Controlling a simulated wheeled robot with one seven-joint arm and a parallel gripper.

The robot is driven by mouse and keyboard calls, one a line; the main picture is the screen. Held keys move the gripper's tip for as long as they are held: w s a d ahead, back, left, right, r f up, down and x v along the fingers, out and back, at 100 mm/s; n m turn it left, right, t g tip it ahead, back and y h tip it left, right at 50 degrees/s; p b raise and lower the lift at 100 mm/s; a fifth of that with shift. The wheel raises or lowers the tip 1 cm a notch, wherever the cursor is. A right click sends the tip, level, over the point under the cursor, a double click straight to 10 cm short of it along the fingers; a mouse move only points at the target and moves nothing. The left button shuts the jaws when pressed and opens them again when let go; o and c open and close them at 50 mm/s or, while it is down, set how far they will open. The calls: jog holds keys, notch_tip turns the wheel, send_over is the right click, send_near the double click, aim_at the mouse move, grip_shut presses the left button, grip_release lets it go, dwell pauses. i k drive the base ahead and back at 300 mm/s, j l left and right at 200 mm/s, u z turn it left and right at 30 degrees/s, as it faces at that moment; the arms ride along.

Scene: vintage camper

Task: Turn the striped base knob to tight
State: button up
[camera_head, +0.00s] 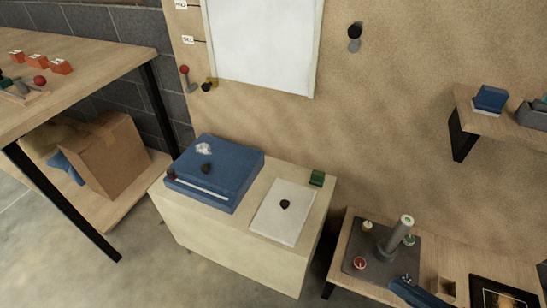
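A grey fixture stands on a dark plate (372,251) on the low table at the lower right. It has a leaning grey post (396,240) with a pale, green-marked top. My gripper is not in view.
A blue-grey object (412,292) lies by the plate's front right, cut by the frame edge. A pale cabinet (215,240) stands left of the table, and a wall shelf (478,115) hangs above right.

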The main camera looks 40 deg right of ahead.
aim_at(409, 240)
jog(key=k+j+z, duration=0.25)
jog(key=z, duration=0.15)
jog(key=k+z, duration=0.85)
jog(key=k, duration=0.05)
